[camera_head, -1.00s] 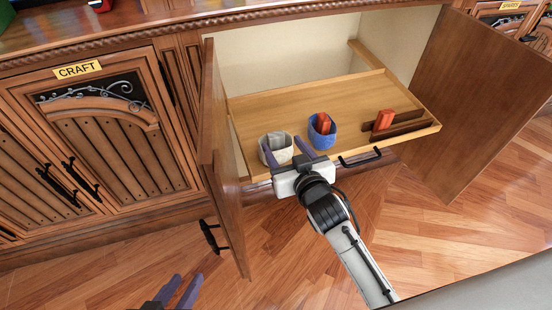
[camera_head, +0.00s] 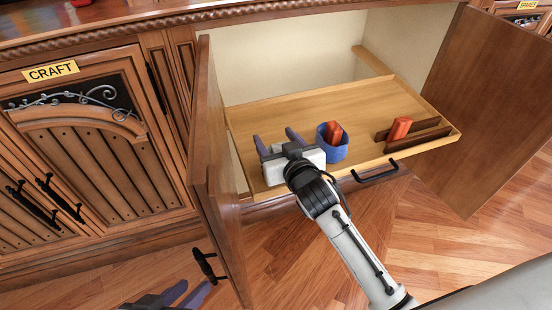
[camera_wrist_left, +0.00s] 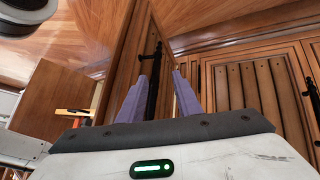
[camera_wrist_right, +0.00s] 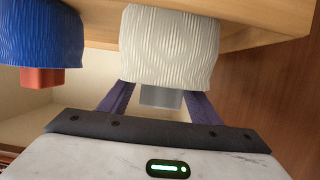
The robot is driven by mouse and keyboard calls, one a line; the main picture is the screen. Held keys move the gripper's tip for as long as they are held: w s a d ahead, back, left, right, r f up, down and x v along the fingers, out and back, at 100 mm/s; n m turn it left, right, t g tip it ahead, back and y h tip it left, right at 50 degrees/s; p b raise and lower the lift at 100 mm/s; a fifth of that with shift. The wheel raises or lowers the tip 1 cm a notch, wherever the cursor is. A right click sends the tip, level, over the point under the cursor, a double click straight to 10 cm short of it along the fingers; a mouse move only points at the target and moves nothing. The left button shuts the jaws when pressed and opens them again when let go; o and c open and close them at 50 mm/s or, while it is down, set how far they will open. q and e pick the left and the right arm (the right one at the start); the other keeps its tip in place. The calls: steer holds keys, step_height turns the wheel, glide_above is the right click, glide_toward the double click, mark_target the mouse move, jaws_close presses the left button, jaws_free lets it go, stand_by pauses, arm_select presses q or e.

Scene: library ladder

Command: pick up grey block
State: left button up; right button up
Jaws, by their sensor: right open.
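The grey block (camera_wrist_right: 162,97) sticks out of the mouth of a white ribbed basket (camera_wrist_right: 170,45) in the right wrist view, which looks upside down. My right gripper (camera_wrist_right: 156,97) is open, with one finger to each side of the block; contact cannot be told. In the head view this right gripper (camera_head: 278,137) is over the left front of the pulled-out shelf and hides the basket and block. My left gripper (camera_head: 186,290) is low at the bottom left, apart from the shelf. Its fingers are apart and empty in the left wrist view (camera_wrist_left: 160,88).
A blue basket (camera_head: 330,154) with a red block (camera_head: 334,131) stands just right of my right gripper. Another red block (camera_head: 400,128) sits in a brown holder (camera_head: 430,134). Open cabinet doors stand left (camera_head: 208,160) and right (camera_head: 445,110). The shelf (camera_head: 262,113) is clear behind the baskets.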

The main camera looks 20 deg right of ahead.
steer(key=shift+s+r, duration=0.1)
steer(key=c, duration=1.2)
steer(key=shift+o, duration=0.2)
